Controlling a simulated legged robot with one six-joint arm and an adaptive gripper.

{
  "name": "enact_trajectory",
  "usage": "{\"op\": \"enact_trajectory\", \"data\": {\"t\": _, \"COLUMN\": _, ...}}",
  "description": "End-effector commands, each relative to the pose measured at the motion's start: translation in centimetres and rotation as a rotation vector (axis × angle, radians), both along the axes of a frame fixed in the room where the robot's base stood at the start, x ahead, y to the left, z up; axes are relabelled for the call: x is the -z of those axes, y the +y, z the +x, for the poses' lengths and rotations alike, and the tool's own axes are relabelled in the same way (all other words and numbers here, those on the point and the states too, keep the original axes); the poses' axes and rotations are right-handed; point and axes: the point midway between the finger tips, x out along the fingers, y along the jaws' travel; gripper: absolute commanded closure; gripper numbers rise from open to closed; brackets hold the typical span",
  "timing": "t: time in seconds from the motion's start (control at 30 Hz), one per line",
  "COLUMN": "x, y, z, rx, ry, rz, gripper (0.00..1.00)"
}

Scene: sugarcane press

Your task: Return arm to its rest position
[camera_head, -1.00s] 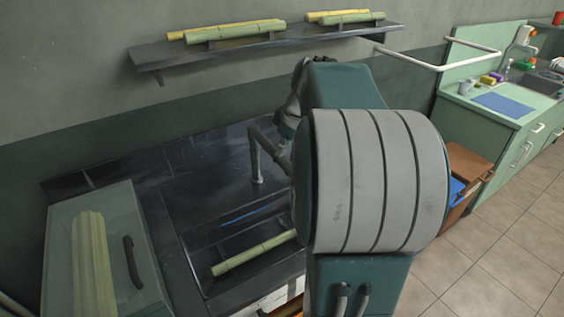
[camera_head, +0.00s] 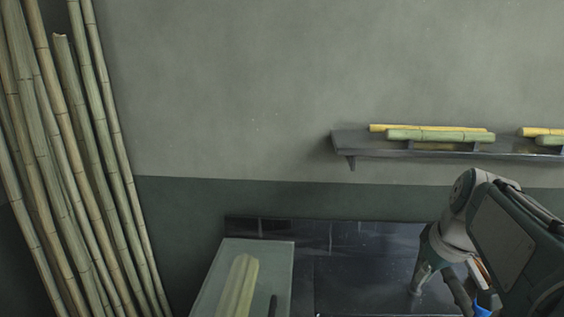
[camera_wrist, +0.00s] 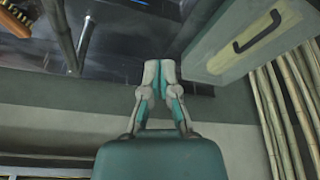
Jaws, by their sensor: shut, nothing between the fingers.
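My gripper (camera_wrist: 159,72) shows in the wrist view with its two fingertips together, shut and empty. Dark glossy counter surface (camera_wrist: 125,50) lies beyond the fingertips, and no object touches them. My arm is bent at the lower right of the head view, over the right part of the dark counter (camera_head: 345,278). I cannot make out the fingertips there.
A pale green box (camera_head: 212,275) with yellow-green cane (camera_head: 238,287) stands left of my arm; its black handle shows in the wrist view (camera_wrist: 257,32). Tall cane stalks (camera_head: 85,150) lean at the far left. A wall shelf (camera_head: 345,142) holds cut cane (camera_head: 440,135).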

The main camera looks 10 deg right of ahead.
Motion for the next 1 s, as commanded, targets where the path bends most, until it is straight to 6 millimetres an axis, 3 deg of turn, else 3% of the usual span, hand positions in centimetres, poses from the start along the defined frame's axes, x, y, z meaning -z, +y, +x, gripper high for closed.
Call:
{"op": "enact_trajectory", "data": {"t": 0.03, "x": 0.2, "y": 2.5, "z": -0.9, "rx": 0.006, "ry": -0.009, "rz": -0.006, "gripper": 1.0}}
{"op": "enact_trajectory", "data": {"t": 0.2, "x": 2.0, "y": 8.7, "z": -4.3, "rx": 0.074, "ry": -0.052, "rz": -0.01, "gripper": 1.0}}
{"op": "enact_trajectory", "data": {"t": 0.4, "x": 5.0, "y": 13.5, "z": -8.7, "rx": 0.138, "ry": -0.12, "rz": 0.016, "gripper": 1.0}}
{"op": "enact_trajectory", "data": {"t": 0.6, "x": 6.7, "y": 15.1, "z": -10.7, "rx": 0.172, "ry": -0.157, "rz": 0.041, "gripper": 1.0}}
{"op": "enact_trajectory", "data": {"t": 1.0, "x": 6.9, "y": 15.2, "z": -10.7, "rx": 0.179, "ry": -0.157, "rz": 0.043, "gripper": 1.0}}
